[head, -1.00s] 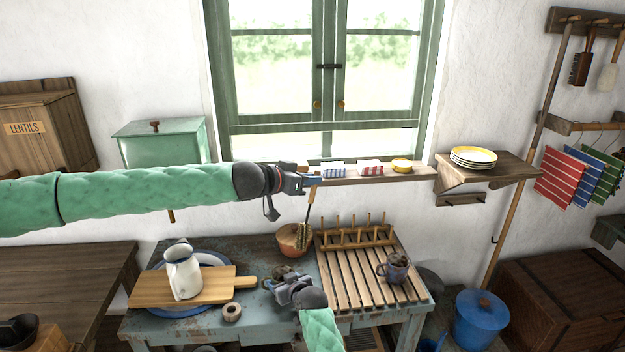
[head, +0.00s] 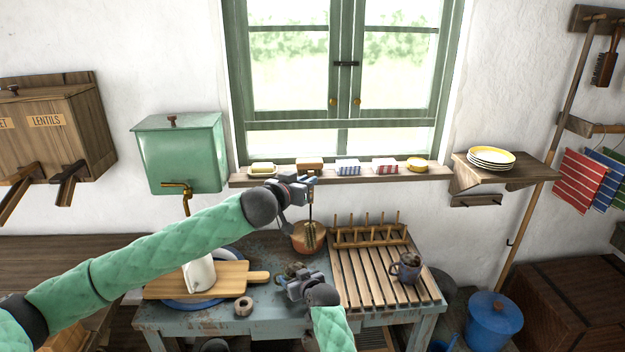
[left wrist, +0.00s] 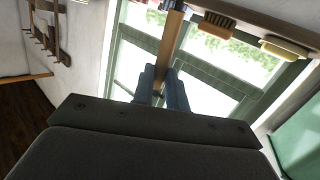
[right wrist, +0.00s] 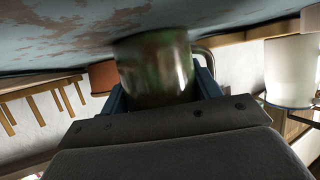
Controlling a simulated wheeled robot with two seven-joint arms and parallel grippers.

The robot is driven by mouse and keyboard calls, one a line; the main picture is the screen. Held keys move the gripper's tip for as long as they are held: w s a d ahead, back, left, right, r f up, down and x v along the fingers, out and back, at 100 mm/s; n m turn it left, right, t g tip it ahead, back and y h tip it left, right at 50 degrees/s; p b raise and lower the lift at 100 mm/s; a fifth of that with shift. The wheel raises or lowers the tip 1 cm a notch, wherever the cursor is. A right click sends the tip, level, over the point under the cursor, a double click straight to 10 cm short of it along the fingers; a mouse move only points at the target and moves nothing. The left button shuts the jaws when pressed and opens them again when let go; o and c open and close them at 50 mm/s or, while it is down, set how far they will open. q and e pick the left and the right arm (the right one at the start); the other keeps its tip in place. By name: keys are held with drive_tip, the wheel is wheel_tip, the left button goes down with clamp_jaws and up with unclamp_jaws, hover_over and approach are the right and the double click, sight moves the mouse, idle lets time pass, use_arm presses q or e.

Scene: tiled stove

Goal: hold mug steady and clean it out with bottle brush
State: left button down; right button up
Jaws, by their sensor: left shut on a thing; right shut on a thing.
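My left gripper (head: 311,183) is shut on the handle of the bottle brush (head: 310,236), which hangs nearly upright with its bristles down. The bristles overlap the terracotta pot (head: 297,243); whether they are inside it or in front of it I cannot tell. The wooden brush handle (left wrist: 172,40) shows between the fingers in the left wrist view. My right gripper (head: 291,279) is shut on a mottled green-brown mug (right wrist: 155,68), left of and nearer than the brush, at the worktable. The mug's inside is hidden in the right wrist view.
A white jug (head: 199,273) stands on a cutting board (head: 230,280) at left, partly behind my left arm. A window shelf (head: 330,177) holds small items just above my left gripper.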

use_arm(q)
drive_tip(key=a+f+n+t+y, duration=0.4)
drive_tip(key=a+f, duration=0.2)
drive_tip(key=a, duration=0.1)
wheel_tip(320, 180, down, 11)
drive_tip(key=shift+s+r, duration=0.2)
drive_tip(key=shift+s, duration=0.25)
idle(0.9)
drive_tip(key=shift+f, duration=0.6)
idle(0.8)
drive_tip(key=shift+s+d, duration=0.1)
